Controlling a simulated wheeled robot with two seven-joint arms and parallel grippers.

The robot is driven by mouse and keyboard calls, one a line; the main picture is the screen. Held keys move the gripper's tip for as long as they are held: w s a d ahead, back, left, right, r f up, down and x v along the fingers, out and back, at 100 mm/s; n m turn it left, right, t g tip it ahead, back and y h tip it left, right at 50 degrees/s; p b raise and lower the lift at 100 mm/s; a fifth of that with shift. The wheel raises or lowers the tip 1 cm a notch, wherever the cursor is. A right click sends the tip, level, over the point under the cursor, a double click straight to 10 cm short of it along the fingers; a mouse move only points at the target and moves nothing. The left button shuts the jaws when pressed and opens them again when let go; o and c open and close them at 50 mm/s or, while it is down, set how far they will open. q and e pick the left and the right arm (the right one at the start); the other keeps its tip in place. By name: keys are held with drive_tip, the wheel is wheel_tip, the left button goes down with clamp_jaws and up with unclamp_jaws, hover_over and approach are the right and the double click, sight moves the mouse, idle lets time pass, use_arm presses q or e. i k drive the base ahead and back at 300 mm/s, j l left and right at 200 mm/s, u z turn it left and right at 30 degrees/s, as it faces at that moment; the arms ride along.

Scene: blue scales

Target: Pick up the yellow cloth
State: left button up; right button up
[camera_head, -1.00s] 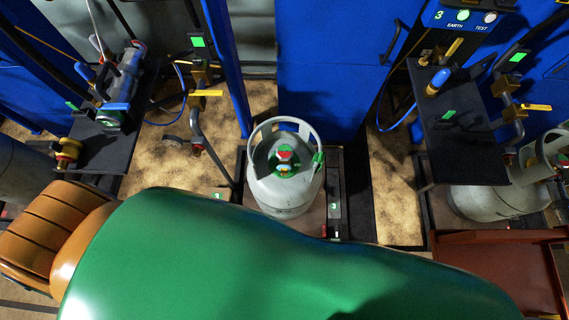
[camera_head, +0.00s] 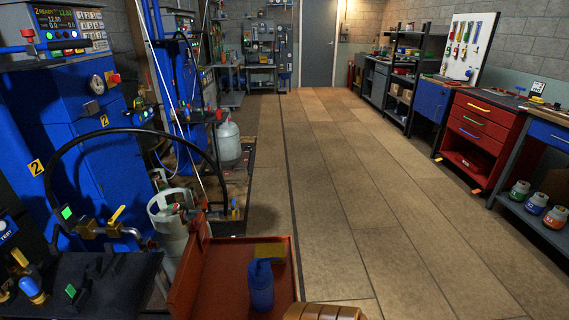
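A flat, dull yellow piece (camera_head: 270,250), which looks like the yellow cloth, is in the red tray-topped cart (camera_head: 222,272) at the bottom centre. A blue bottle (camera_head: 261,287) stands in front of it and overlaps its lower left edge. I cannot tell whether they touch. An orange ribbed part of my own body shows at the bottom edge, right of the cart. Neither of my grippers is in view.
Blue machines (camera_head: 80,130) with hoses and a grey gas cylinder (camera_head: 170,225) line the left. A red drawer cabinet (camera_head: 480,135) and a bench with several small canisters (camera_head: 537,202) stand right. The tiled floor (camera_head: 340,190) between is clear.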

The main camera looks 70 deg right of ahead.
sight(266, 250)
drive_tip(key=z, duration=0.5)
drive_tip(key=i+j+z, duration=0.1)
drive_tip(key=z, duration=0.4)
drive_tip(key=i+z, duration=0.1)
drive_tip(key=z, duration=0.4)
drive_tip(key=j+z, duration=0.15)
drive_tip(key=z, duration=0.35)
drive_tip(key=j+z, duration=0.1)
drive_tip(key=z, duration=0.4)
drive_tip(key=i+l+u, duration=0.15)
drive_tip(key=l+u, duration=0.25)
drive_tip(key=i+l+u, duration=0.1)
drive_tip(key=l+u, duration=0.75)
drive_tip(key=l, duration=0.15)
drive_tip(key=l+u, duration=0.45)
drive_tip(key=k+l+u, duration=0.15)
drive_tip(key=l+u, duration=0.25)
drive_tip(key=l, duration=0.1)
